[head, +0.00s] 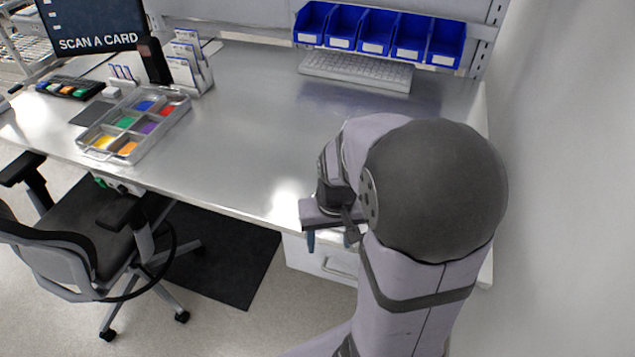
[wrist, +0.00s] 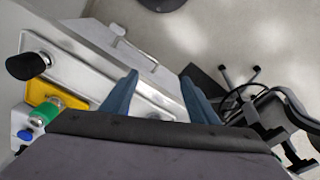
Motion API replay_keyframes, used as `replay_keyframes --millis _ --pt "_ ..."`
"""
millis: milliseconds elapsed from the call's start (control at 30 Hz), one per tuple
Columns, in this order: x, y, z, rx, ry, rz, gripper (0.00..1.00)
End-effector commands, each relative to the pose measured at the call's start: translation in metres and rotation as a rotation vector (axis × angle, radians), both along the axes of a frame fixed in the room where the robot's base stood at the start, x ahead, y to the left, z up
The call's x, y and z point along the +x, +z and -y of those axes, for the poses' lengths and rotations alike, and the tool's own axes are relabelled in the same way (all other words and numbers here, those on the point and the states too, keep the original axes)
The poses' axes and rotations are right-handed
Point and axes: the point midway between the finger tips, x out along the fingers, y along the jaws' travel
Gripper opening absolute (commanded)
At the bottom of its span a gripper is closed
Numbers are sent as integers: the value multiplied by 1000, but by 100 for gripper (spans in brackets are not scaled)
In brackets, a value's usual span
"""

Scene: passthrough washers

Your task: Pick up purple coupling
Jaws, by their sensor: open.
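A small purple piece (head: 148,128), seemingly the purple coupling, lies in one compartment of the grey divided tray (head: 84,146) on the left part of the desk. It is too small to make out its shape. My gripper (head: 328,240) is at the front edge of the desk, far to the right of the tray, with its blue fingers pointing down. In the wrist view my gripper (wrist: 160,97) is open, its two blue fingers apart with nothing between them. The purple piece does not show in the wrist view.
Other compartments hold blue, red, green, yellow and orange pieces. Card holders (head: 190,70) stand behind the tray. Blue bins (head: 375,34) and a keyboard (head: 357,70) are at the back. The desk's middle is clear. A chair (head: 80,220) stands in front at left.

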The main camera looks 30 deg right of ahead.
Motion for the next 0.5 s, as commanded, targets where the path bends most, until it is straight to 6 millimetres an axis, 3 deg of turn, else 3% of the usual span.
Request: replay_keyframes --millis 33,100,200,500 --pt "22 24 8 -12 -6 56 54" --pt "60 28 17 -41 13 166 54" --pt "87 41 24 -72 36 261 54" --pt "97 43 27 -98 78 302 54"
